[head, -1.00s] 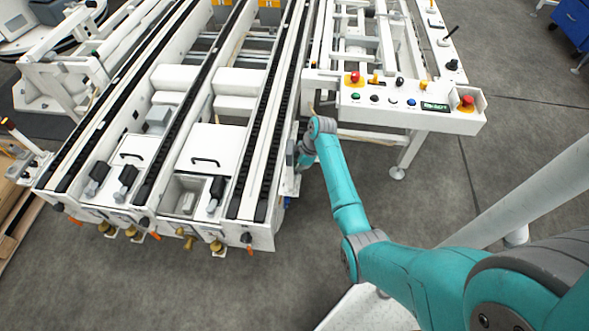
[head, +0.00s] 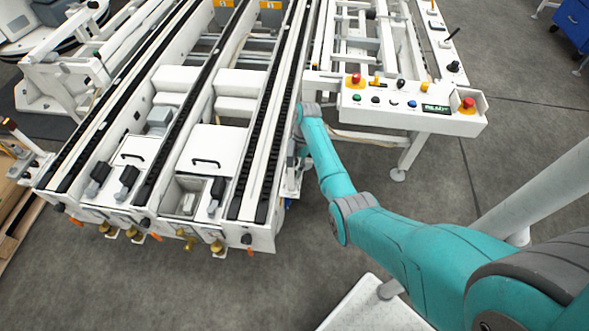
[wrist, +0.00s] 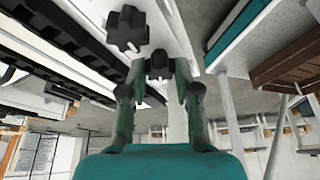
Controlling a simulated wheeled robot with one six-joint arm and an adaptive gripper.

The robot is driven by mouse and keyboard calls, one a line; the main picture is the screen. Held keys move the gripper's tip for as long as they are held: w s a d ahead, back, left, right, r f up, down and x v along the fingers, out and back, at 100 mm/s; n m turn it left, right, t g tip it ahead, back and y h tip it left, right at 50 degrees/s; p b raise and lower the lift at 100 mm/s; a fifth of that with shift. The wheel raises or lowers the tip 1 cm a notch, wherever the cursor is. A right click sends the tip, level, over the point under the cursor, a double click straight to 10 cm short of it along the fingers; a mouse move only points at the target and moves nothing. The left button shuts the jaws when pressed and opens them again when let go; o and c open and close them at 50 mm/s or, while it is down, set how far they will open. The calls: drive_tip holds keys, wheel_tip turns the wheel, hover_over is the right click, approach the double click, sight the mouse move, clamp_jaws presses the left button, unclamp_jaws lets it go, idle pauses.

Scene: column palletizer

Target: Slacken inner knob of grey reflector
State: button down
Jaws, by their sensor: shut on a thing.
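In the wrist view, my gripper (wrist: 158,72) is shut on a small black knob (wrist: 158,62) held between its two fingertips. A larger black star-shaped knob (wrist: 127,29) stands just above and to the left, clear of the fingers. A pale upright piece shows behind the held knob. I cannot make out the grey reflector as a separate part. In the head view, my gripper is hidden beside the right side of the conveyor frame (head: 262,238), with my arm reaching down to it from the right.
The control panel (head: 385,105) with buttons and a lit display stands just right of my arm. Black conveyor tracks (head: 262,150) run along the left. Grey floor (head: 130,290) is open in front.

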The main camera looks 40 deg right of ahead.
drive_tip(key=shift+w+n+g, duration=0.1)
drive_tip(key=shift+n+g, duration=0.3)
drive_tip(key=shift+n, duration=0.6)
drive_tip(key=c, duration=1.1)
unclamp_jaws()
drive_tip(key=v, duration=0.7)
drive_tip(key=shift+r, duration=0.3)
